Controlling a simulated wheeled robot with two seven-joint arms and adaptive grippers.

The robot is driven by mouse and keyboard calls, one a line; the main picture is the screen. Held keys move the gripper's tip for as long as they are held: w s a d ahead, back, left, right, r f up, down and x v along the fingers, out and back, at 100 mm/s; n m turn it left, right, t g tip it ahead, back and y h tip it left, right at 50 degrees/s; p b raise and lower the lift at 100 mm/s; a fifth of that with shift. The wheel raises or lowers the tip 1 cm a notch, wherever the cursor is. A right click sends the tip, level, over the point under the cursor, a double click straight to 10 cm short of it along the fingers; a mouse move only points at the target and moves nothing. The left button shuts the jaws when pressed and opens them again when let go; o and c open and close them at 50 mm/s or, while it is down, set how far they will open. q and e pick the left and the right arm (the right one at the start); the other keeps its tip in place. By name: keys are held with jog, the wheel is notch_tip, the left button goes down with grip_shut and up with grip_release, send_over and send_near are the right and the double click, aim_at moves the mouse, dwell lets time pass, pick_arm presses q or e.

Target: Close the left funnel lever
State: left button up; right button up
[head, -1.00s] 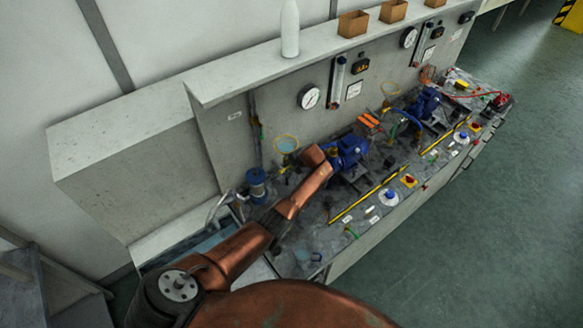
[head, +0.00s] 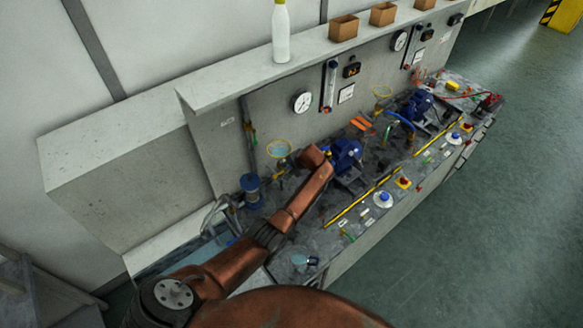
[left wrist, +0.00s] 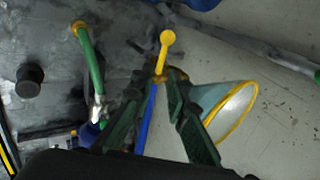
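The left funnel (head: 278,148) has a yellow rim and stands at the back of the near bench section in the head view. In the left wrist view the funnel (left wrist: 235,110) is tilted at the right, beside my right-hand finger. A yellow lever with a round end (left wrist: 167,42) sticks up just beyond the fingertips in that view. My left gripper (left wrist: 156,82) has its dark fingers apart, with a blue strip showing between them. I cannot tell whether a finger touches the lever. In the head view my copper forearm hides most of this gripper. My right gripper is out of view.
A blue pump (head: 346,154) stands right of my forearm. A blue cylinder (head: 251,188) stands left of it. A green pipe (left wrist: 91,65) and a black knob (left wrist: 30,78) lie left of the fingers. A shelf (head: 232,89) with a white bottle (head: 281,35) overhangs the back.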

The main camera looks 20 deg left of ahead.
pick_arm(q)
jog(key=v, duration=0.7)
jog(key=shift+s+r, duration=0.1)
dwell(1.2)
